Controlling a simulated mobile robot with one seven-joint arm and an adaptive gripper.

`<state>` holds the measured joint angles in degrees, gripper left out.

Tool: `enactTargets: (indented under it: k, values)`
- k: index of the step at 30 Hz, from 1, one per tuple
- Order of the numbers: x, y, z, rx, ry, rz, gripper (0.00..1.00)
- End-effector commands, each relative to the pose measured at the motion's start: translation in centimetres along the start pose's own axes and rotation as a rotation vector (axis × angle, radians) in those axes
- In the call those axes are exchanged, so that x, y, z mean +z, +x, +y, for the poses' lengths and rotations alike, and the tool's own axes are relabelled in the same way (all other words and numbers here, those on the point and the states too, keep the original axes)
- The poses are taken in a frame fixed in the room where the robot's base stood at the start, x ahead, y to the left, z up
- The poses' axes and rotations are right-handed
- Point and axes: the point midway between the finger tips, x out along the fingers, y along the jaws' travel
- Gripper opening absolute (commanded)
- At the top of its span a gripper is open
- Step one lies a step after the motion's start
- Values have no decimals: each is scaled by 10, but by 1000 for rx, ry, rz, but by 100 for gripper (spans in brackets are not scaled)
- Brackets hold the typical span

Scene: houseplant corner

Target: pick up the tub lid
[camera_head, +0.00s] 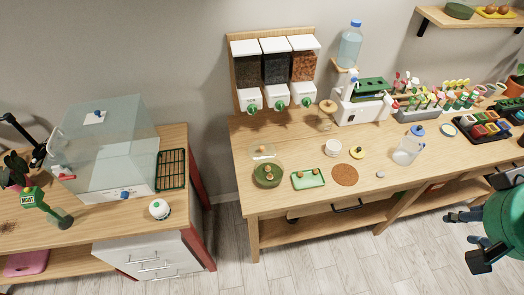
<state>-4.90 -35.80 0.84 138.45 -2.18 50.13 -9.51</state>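I cannot tell for sure which thing is the tub lid. A clear, flat, squarish piece (263,151) lies near the back left of the long wooden table, behind a round green dish. A round blue-rimmed pale disc (448,130) lies farther right, near the dark tray. A small white tub (333,147) and a yellow round piece (357,153) stand near the middle. My gripper (456,217) shows dark at the right edge, off the table's front and apart from all these things. Its finger opening is too small to make out.
The long table (290,205) also holds a green tray (308,179), a brown round mat (345,175), a blue-lidded jug (407,152) and a glass jar (327,118). Dispensers (276,72) hang behind. A left bench carries a clear case (108,145). The table's front right is fairly clear.

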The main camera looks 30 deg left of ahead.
Motion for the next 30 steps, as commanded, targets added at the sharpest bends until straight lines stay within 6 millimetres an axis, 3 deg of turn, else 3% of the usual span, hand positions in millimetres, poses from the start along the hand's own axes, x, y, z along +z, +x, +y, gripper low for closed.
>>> enactTargets:
  k: [14,23,30]
  values:
    - [-115,35,-48,-41,-565,-49,38]
    - [-177,70,-100,-69,-926,-63,38]
    - [-218,104,-155,-94,-1217,-68,38]
